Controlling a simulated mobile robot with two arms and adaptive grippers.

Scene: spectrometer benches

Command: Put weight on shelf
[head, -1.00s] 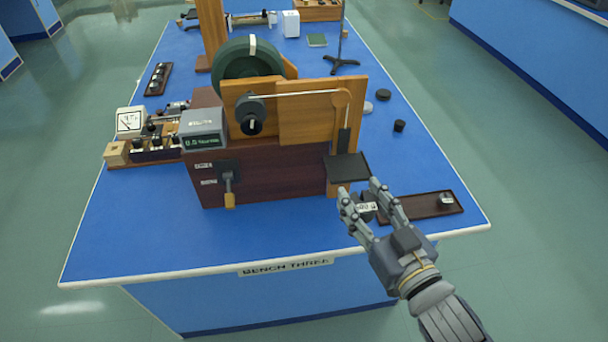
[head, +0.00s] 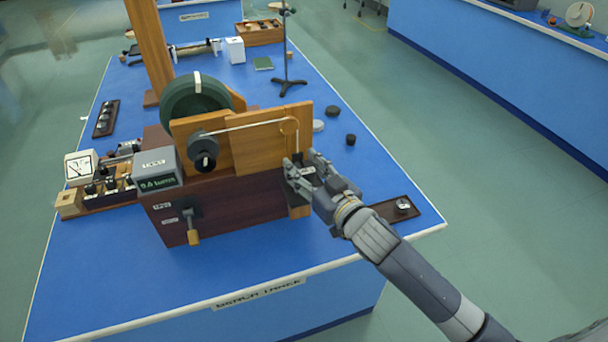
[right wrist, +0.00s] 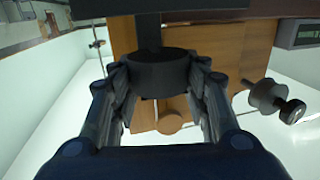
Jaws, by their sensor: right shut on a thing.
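My right gripper (head: 303,163) is at the right front of the wooden apparatus, where the small black shelf is. It is shut on a dark round weight (right wrist: 158,72), which shows clearly between the fingers in the right wrist view. My left gripper is not in view.
A brown tray (head: 382,211) with a small metal weight (head: 403,205) lies at the bench's right front. A black cylinder (head: 351,140) and a dark disc (head: 333,111) stand behind. The apparatus (head: 245,215) with its green wheel (head: 180,100) fills the middle. The front bench strip is clear.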

